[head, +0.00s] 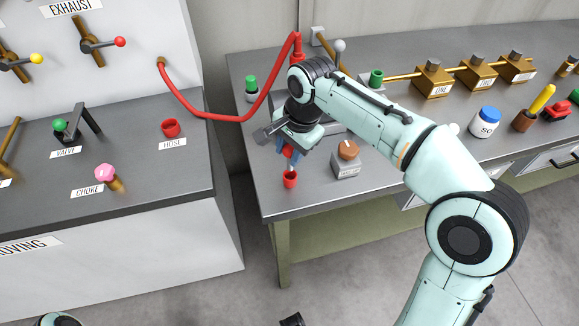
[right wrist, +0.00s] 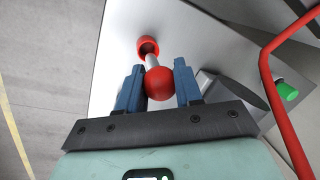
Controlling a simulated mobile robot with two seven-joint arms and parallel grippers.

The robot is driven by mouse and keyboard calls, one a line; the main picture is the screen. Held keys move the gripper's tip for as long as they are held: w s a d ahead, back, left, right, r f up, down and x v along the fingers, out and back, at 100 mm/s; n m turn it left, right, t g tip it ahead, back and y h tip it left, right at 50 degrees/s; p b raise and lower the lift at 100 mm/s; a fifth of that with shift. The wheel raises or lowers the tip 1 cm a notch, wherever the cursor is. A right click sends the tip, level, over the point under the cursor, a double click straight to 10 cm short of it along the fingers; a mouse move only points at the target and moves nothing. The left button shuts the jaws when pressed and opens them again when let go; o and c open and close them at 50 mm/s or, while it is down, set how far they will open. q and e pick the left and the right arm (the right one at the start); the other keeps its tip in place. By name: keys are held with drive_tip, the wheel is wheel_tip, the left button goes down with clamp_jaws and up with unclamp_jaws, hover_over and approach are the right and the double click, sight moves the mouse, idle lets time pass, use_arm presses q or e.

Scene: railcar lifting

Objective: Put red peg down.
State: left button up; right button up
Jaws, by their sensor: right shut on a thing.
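The red peg has a round red head and a pale shaft. In the right wrist view the red peg (right wrist: 160,83) sits between the blue fingers of my right gripper (right wrist: 159,82), which is shut on its head. In the head view my right gripper (head: 287,152) is over the front left corner of the workbench, partly hiding the peg. The peg's shaft points at a red cup-like holder (head: 290,179), also seen in the right wrist view (right wrist: 148,46). The shaft's tip appears at the holder's mouth; I cannot tell how deep it is. My left gripper is not clearly visible.
The grey workbench (head: 350,202) carries a block with a brown knob (head: 348,152) right of the holder. A red hose (head: 225,118) arches from the left console to behind my right arm. A green-capped item (head: 251,86) stands behind. A gap separates console and bench.

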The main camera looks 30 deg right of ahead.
sight(288, 168)
drive_tip(key=shift+s+d+b+x, duration=0.1)
drive_tip(key=shift+s+b+x, duration=0.05)
drive_tip(key=shift+x, duration=0.65)
drive_tip(key=shift+s+d+b+x, duration=0.1)
drive_tip(key=shift+s+b+x, duration=0.1)
drive_tip(key=shift+x, duration=0.55)
drive_tip(key=shift+s+b+x, duration=0.1)
drive_tip(key=shift+b+x, duration=0.05)
drive_tip(key=shift+x, duration=0.65)
drive_tip(key=shift+f, duration=0.2)
drive_tip(key=o, duration=1.1)
drive_tip(key=shift+f, duration=0.1)
drive_tip(key=shift+c, duration=0.2)
drive_tip(key=p+v, duration=0.2)
drive_tip(key=v, duration=1)
drive_tip(key=shift+r+p, duration=0.25)
drive_tip(key=shift+p, duration=0.15)
drive_tip(key=shift+f, duration=0.1)
